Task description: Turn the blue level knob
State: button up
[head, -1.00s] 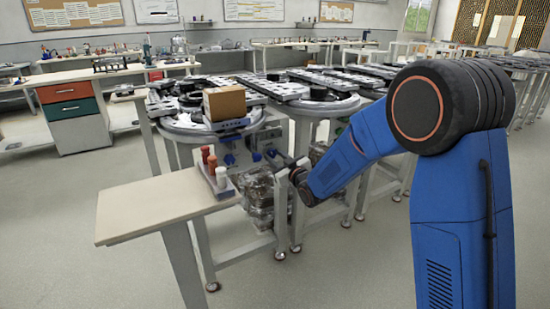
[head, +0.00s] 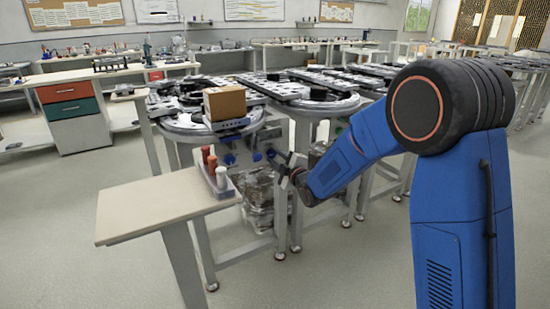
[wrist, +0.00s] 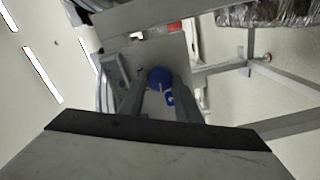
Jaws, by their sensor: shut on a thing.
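The blue level knob (wrist: 159,76) is round and sits on a grey panel (wrist: 172,52) in the wrist view, with a pale mark at its lower edge. My gripper (wrist: 160,84) has one finger on each side of the knob and is shut on it. A second small blue part (wrist: 170,98) shows just below the knob on the panel. In the head view my gripper (head: 273,156) reaches in at the front of the panel under the round track table. The fingertips are small there, and their contact with the knob is hard to see.
A cardboard box (head: 224,102) stands on the ring track (head: 187,127) above. A pale side table (head: 150,208) with a rack of pegs (head: 219,182) is to the left. Table legs and a clear-wrapped bundle (head: 258,196) are below. The floor at left is free.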

jog(key=shift+n, duration=0.9)
jog(key=shift+s+f, duration=0.1)
jog(key=o, duration=1.1)
jog(key=shift+c, duration=0.2)
jog(key=v, duration=1.7)
jog(key=shift+s+d, duration=0.15)
